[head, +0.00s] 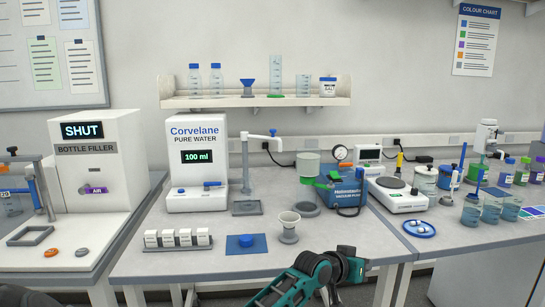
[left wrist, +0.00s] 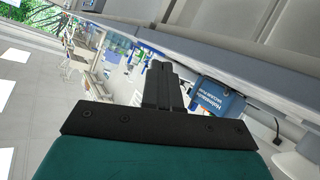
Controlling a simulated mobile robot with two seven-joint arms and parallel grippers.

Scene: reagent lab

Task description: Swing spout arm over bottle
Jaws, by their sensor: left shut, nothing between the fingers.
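The white spout arm (head: 261,136) tops a thin post beside the Corvelane pure water dispenser (head: 198,160). The post rises by a grey square tray (head: 247,208), which holds no bottle. Two blue-capped clear bottles (head: 206,80) stand on the wall shelf; I cannot tell which bottle the task means. My left gripper (head: 355,268) is at the front edge of the bench, low and well away from the spout arm. In the left wrist view its fingers (left wrist: 162,85) are together and empty. My right gripper is not in view.
A small cup (head: 289,220) stands on a grey base, and a blue cap (head: 246,240) lies on a blue mat. White boxes (head: 178,238) sit front left. The bottle filler (head: 97,160) is left.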

